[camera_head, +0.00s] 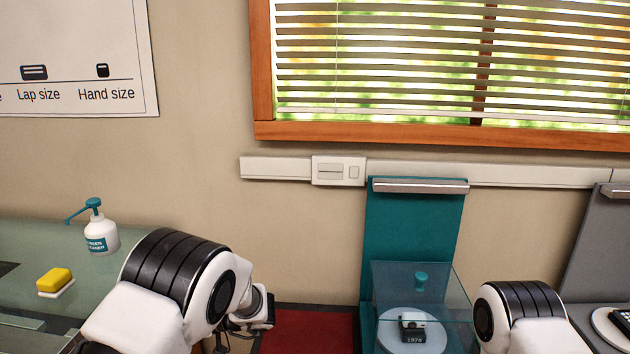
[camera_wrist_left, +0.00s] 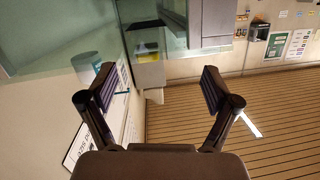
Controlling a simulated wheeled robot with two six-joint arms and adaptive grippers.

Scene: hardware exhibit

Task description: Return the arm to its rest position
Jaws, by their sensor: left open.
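My left arm (camera_head: 175,280) comes in at the lower left of the head view, bent, with its wrist in front of a red surface. The left gripper's two dark fingers (camera_wrist_left: 157,88) stand wide apart in the left wrist view, with nothing held between them. My right arm (camera_head: 520,315) shows only as a white and black joint at the lower right of the head view. Its gripper is out of the picture.
A pump bottle (camera_head: 102,236) and a yellow sponge (camera_head: 54,280) stand on the green counter at left. A red surface (camera_head: 308,332) lies between arm and stand.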

